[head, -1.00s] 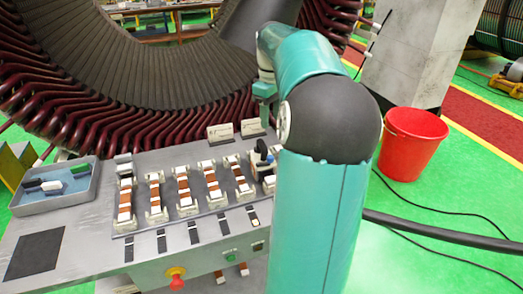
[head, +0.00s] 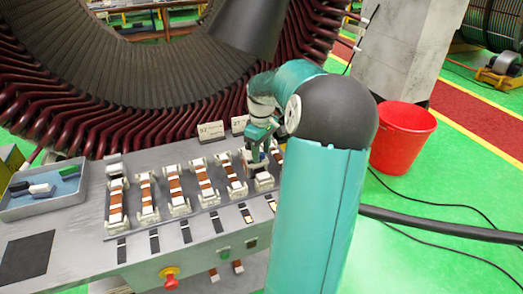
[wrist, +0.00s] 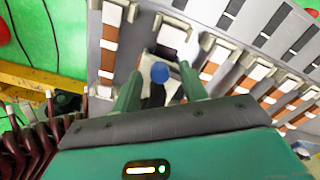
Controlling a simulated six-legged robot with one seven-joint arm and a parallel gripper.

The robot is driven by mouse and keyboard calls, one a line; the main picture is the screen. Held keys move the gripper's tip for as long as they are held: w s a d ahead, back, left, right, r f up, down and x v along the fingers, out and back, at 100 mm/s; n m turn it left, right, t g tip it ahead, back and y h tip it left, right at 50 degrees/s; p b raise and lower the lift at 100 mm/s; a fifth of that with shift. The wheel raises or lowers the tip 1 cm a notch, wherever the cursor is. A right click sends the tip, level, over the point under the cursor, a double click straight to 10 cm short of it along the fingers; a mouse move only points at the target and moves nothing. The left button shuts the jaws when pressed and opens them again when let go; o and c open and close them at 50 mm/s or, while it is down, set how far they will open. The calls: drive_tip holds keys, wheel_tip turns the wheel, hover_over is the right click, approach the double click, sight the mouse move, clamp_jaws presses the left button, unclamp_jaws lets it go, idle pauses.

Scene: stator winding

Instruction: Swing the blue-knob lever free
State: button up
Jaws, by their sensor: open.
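A white clamp block (wrist: 172,35) sits just beyond the knob.
Several clamps with copper strips (head: 176,189) stand beside the lever on the grey bench (head: 80,222). A grey tray (head: 60,203) with small pieces stands at left. The stator with dark red coils (head: 60,125) rises behind. A red bucket (head: 400,142) stands at right.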

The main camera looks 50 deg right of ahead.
clamp_jaws()
drive_tip(key=shift+s+a+m, duration=0.1)
drive_tip(key=shift+m, duration=0.2)
drive_tip(key=m, duration=0.1)
drive_tip(key=a+m, duration=0.1)
drive_tip(key=m, duration=0.1)
drive_tip(key=shift+s, duration=0.3)
drive_tip(key=m, duration=0.2)
drive_tip(key=a+m, duration=0.1)
drive_tip(key=m, duration=0.1)
drive_tip(key=shift+s+a, duration=0.15)
drive_tip(key=shift+s, duration=0.05)
drive_tip(key=m, duration=0.1)
drive_tip(key=a+m, duration=0.1)
drive_tip(key=m, duration=0.2)
drive_tip(key=shift+a+m, duration=0.25)
drive_tip(key=shift+m, duration=0.05)
drive_tip(key=shift+w+a+m, duration=0.15)
drive_tip(key=shift+a+m, duration=0.15)
drive_tip(key=shift+m, duration=0.65)
drive_tip(key=shift+w+a+m, duration=0.1)
drive_tip(key=shift+a+m, duration=0.15)
drive_tip(key=shift+m, duration=0.7)
